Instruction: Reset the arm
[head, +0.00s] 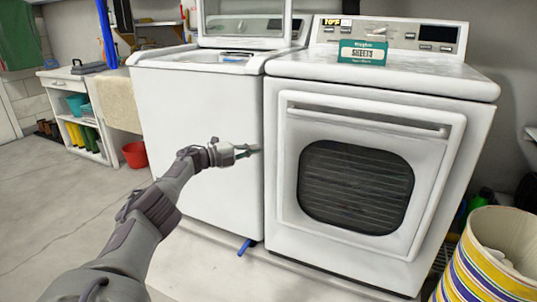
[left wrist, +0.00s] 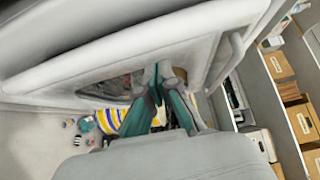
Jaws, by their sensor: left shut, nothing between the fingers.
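My left arm reaches in from the lower left of the head view. Its gripper (head: 250,150) is shut and empty, in front of the seam between the two white machines. In the left wrist view the green-lined fingers (left wrist: 160,82) come together with nothing between them, close to a white machine front. My right gripper is not in view.
A white dryer (head: 281,235) with a closed, dark-windowed door stands at right, a box of sheets (head: 362,52) on top. A washer (head: 195,110) with its lid up stands left of it. A striped basket (head: 462,275) is at lower right. The left floor is clear.

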